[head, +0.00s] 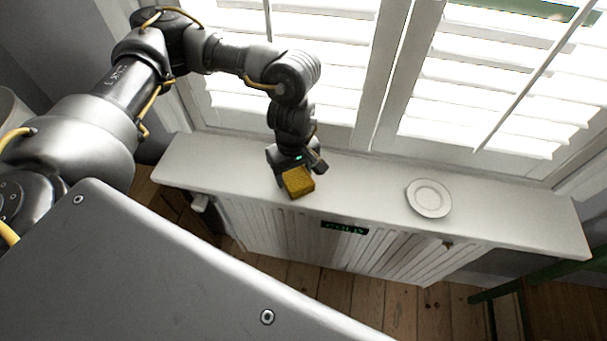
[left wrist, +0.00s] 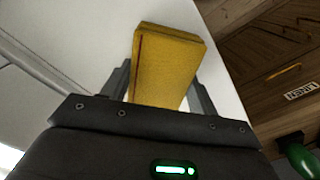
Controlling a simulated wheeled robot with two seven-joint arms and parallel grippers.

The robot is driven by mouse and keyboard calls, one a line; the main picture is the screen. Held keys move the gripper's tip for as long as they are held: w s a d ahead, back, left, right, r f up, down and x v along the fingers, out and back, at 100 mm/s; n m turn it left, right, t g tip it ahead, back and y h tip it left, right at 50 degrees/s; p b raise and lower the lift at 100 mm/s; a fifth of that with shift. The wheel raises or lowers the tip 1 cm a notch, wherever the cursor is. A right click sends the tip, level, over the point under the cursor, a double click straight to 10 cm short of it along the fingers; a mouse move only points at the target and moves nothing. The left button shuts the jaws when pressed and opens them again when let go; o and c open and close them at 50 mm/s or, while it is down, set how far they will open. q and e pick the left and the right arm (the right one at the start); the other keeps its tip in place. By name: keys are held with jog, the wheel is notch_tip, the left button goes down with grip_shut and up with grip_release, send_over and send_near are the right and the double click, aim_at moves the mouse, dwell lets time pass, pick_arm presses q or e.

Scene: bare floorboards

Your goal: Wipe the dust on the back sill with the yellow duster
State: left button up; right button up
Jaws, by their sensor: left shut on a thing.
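The yellow duster (head: 299,181) is a small block held in my left gripper (head: 297,168), over the left-centre part of the white sill in the head view. In the left wrist view the duster (left wrist: 168,62) sits between the two fingers of the left gripper (left wrist: 160,85), which are shut on it. The back sill (head: 375,185) is a long white shelf under the window. I cannot make out dust on it, and I cannot tell whether the duster touches it. My right gripper is not in view.
A white plate (head: 429,198) lies on the sill to the right of the duster. A white radiator (head: 290,235) with a dark sign (head: 345,228) stands below. Shuttered windows (head: 345,75) rise behind. A green-framed piece of furniture (head: 535,280) is at the lower right.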

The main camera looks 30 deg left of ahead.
aim_at(307, 175)
pick_arm(q)
jog(key=shift+s+a, duration=0.1)
jog(key=shift+a, duration=0.3)
jog(key=shift+s+a+r, duration=0.1)
jog(key=shift+s+a, duration=0.1)
jog(key=shift+a, duration=0.6)
jog(key=shift+s+a, duration=0.15)
jog(key=shift+a, duration=0.6)
jog(key=shift+d+f+b, duration=0.1)
jog(key=shift+f+b, duration=0.1)
jog(key=shift+b, duration=0.35)
jog(key=shift+r, duration=0.1)
jog(key=shift+w+d+r, duration=0.1)
jog(key=shift+w+d, duration=0.15)
jog(key=shift+d, duration=0.6)
jog(key=shift+w+d, duration=0.2)
jog(key=shift+d, duration=0.65)
jog(key=shift+w+d+f+b, duration=0.15)
jog(key=shift+d+b, duration=0.1)
jog(key=shift+d, duration=0.25)
jog(key=shift+w+d+f+b, duration=0.1)
jog(key=shift+d+b, duration=0.1)
jog(key=shift+d, duration=0.25)
jog(key=shift+w+d, duration=0.1)
jog(key=shift+d, duration=0.55)
jog(key=shift+d, duration=0.1)
